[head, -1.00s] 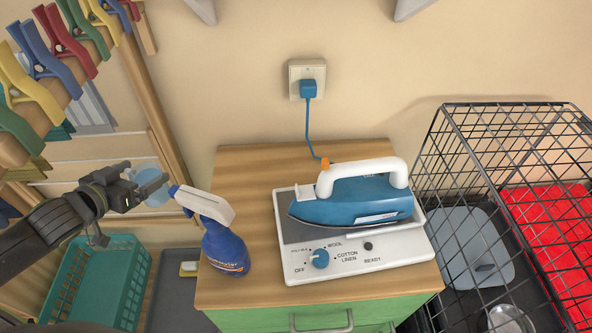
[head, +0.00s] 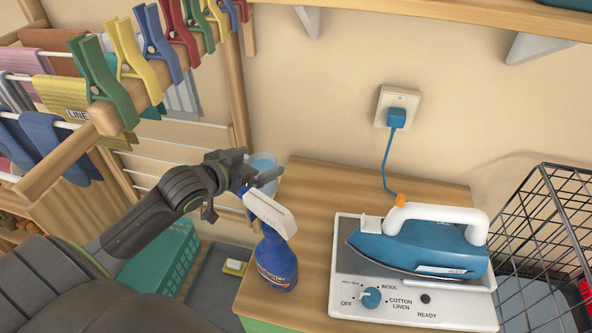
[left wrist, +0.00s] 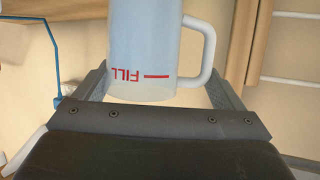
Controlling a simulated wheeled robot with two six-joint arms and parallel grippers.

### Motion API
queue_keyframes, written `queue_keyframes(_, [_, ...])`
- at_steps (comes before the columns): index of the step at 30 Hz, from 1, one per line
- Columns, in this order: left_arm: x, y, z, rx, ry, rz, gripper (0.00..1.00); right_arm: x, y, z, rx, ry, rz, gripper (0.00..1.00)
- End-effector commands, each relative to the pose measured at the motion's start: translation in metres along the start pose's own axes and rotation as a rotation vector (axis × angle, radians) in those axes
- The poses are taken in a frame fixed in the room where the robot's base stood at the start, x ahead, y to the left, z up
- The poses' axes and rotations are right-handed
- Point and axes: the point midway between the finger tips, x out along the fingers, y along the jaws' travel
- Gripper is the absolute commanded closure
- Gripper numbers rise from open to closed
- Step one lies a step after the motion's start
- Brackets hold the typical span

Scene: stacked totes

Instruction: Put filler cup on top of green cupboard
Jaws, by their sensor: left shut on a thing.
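The filler cup (left wrist: 150,45) is pale translucent blue-white, with a red FILL mark and a white handle at the right in the left wrist view. My left gripper (left wrist: 158,85) is shut on it, one finger on each side. In the head view the cup (head: 264,161) is partly hidden behind my left gripper (head: 262,179). The gripper is near the left back edge of the green cupboard (head: 322,180), which has a wooden top. I cannot tell the cup's height above it. My right gripper is out of view.
A blue spray bottle (head: 277,262) with a white head stands at the cupboard's left edge. A blue iron (head: 420,245) rests on its white base (head: 400,305). A wire crate (head: 548,225) is at right. The back-left top is clear.

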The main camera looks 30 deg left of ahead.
Motion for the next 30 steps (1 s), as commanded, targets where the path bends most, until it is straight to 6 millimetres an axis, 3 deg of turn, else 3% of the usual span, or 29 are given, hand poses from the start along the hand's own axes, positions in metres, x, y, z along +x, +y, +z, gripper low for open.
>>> queue_keyframes(10, [0.020, 0.038, -0.011, -0.006, 0.005, 0.005, 0.40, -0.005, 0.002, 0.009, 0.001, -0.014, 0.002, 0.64])
queue_keyframes(20, [0.029, 0.053, -0.013, -0.002, 0.002, 0.002, 0.40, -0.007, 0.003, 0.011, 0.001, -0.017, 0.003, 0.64])
queue_keyframes(30, [0.043, 0.080, -0.021, -0.005, 0.004, 0.004, 0.40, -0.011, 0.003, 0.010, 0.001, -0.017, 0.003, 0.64])
